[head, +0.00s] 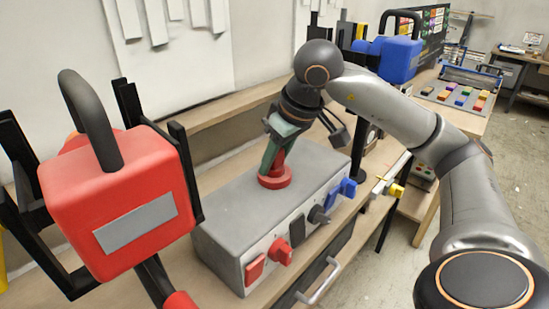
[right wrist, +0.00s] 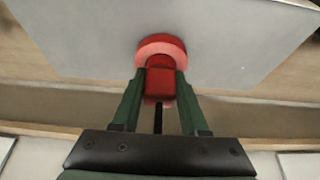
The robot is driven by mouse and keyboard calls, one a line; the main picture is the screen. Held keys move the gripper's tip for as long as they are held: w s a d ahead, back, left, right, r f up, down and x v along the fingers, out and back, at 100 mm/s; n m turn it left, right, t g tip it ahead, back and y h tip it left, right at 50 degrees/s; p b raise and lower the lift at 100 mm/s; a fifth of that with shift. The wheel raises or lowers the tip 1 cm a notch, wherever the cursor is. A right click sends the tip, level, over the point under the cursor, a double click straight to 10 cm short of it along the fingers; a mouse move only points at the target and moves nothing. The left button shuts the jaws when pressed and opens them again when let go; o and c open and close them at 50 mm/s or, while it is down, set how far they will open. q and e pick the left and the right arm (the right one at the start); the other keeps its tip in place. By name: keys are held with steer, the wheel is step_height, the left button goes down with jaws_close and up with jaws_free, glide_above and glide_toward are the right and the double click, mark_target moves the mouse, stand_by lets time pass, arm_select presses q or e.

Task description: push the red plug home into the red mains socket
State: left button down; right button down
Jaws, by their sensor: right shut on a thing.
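My right gripper (head: 272,165) reaches down over the top of a grey box, its green fingers shut on a red plug (head: 276,160). In the right wrist view the red plug (right wrist: 160,83) sits between the two fingers. A round red collar (head: 275,178) is at the plug's lower end, against the box top; it also shows in the right wrist view (right wrist: 162,46). I cannot tell whether this collar is the red mains socket or part of the plug, nor how deep the plug sits. My left gripper is not in view.
The grey box (head: 225,235) carries red, dark and blue fittings along its front, including a red square one (head: 255,269) and a red round one (head: 281,251). A large red case (head: 110,180) in a black frame stands at the left. A blue case (head: 400,58) stands behind my right arm.

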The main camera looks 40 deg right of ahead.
steer(key=shift+r, duration=0.1)
steer(key=shift+a+r+p, duration=0.1)
steer(key=shift+r+p, duration=0.3)
steer(key=shift+p, duration=0.1)
stand_by(0.6)
steer(key=shift+f+b, duration=0.5)
steer(key=shift+f, duration=0.1)
stand_by(0.9)
steer(key=shift+r, duration=0.1)
steer(key=shift+r+p, duration=0.5)
steer(key=shift+p, duration=0.05)
steer(key=shift+f, duration=0.1)
